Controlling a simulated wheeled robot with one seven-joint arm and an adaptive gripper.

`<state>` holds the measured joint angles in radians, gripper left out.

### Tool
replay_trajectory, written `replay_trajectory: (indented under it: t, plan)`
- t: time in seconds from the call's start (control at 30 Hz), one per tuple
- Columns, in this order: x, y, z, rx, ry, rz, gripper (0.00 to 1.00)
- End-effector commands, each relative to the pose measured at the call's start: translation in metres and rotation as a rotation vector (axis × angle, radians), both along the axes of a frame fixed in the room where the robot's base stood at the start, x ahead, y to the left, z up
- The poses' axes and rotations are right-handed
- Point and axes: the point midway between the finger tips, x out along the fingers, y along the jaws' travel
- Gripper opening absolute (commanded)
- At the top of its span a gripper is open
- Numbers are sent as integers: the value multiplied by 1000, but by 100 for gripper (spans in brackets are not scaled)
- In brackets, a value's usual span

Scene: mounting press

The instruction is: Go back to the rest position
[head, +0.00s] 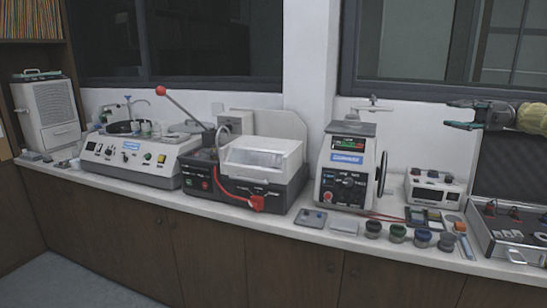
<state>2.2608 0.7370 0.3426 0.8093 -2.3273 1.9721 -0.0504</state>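My gripper (460,114) is at the upper right of the head view, held in the air in front of the wall and window sill. It points left. Its two dark fingers are apart, one above the other, with nothing seen between them. The mounting press (346,172) stands on the counter to the left of and below the gripper. It has a dark control panel with a small lit display, a blue label and a black handwheel on its right side. The gripper is apart from it.
A cutting machine (246,172) with a clear hood and red-knobbed lever stands left of the press, and a grinder-polisher (137,155) farther left. Several small jars, including a blue-topped one (422,238), line the counter's front edge. An open case (512,238) lies at the right.

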Motion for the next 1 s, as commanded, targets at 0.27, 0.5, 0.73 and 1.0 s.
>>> replay_trajectory:
  t: [0.27, 0.5, 0.73, 1.0]
  plan:
    - [27, 57, -25, 103, 86, -6, 36]
    - [57, 122, -65, 231, 226, -39, 36]
    - [94, 209, -158, 419, 523, -158, 36]
    - [102, 297, -322, 556, 991, -430, 36]
